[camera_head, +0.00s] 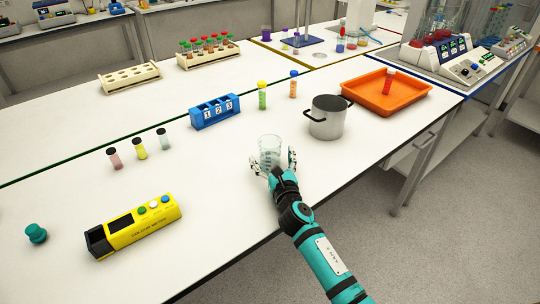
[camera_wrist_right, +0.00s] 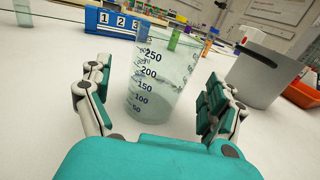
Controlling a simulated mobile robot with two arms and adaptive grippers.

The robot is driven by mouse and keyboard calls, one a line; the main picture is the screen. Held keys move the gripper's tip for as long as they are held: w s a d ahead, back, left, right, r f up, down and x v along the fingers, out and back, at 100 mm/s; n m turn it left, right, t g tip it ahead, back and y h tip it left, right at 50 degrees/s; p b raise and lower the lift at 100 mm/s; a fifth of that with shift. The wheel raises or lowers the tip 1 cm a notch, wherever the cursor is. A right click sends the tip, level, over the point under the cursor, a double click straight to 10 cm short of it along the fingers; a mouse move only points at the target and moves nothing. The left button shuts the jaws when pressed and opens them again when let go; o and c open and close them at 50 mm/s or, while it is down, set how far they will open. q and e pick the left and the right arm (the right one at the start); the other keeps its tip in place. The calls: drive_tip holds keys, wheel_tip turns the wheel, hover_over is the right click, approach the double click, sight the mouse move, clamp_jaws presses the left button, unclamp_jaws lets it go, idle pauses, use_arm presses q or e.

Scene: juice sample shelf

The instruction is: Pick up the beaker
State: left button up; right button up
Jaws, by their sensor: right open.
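The clear beaker (camera_head: 269,150) stands upright on the white table near its front edge. In the right wrist view the beaker (camera_wrist_right: 160,80) shows blue volume marks and looks empty. My right gripper (camera_head: 273,168) is at the beaker from the front edge side. Its fingers (camera_wrist_right: 158,98) are open, one on each side of the beaker, with a visible gap on the right; contact on the left is not clear. My left gripper is not in view.
A metal pot (camera_head: 327,122) stands close to the right of the beaker. A blue numbered rack (camera_head: 214,112) and small vials (camera_head: 262,97) stand behind. An orange tray (camera_head: 400,103) is further right. A yellow color meter (camera_head: 134,229) lies at left. The table between meter and beaker is clear.

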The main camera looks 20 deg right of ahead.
sight(267, 136)
drive_tip(key=shift+w, duration=1.25)
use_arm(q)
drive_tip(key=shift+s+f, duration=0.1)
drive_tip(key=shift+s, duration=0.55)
use_arm(e)
drive_tip(key=shift+s, duration=0.1)
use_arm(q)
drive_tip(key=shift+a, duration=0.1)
use_arm(e)
drive_tip(key=c, duration=1.4)
drive_tip(key=shift+r, duration=0.15)
